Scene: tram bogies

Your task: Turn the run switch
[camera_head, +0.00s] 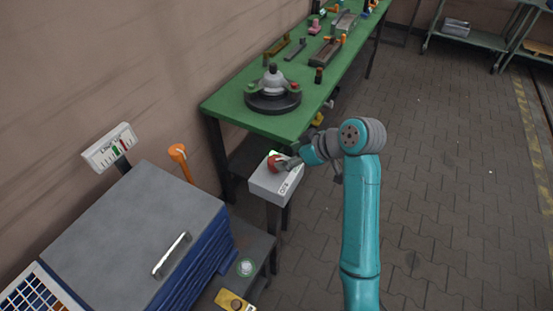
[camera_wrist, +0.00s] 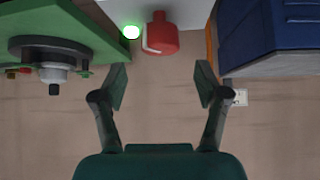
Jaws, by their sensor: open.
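A red knob (camera_head: 271,164), which looks like the run switch, sits on a pale grey box (camera_head: 275,187) on a post. In the wrist view the red knob (camera_wrist: 161,38) has a white line curving along its left side. A lit green lamp (camera_wrist: 131,32) is beside it on the box. My gripper (camera_head: 288,163) is at the box, close to the knob, partly covering it in the head view. In the wrist view my gripper (camera_wrist: 161,78) is open and empty. The knob shows above the gap between the fingers; contact cannot be told.
A green workbench (camera_head: 222,103) with a round dark fixture (camera_head: 272,101) stands behind the box. A blue cabinet with a grey lid (camera_head: 138,220) and handle is to the left. An orange-topped lever (camera_head: 179,153) stands behind the cabinet. The paved floor (camera_head: 440,190) at right is clear.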

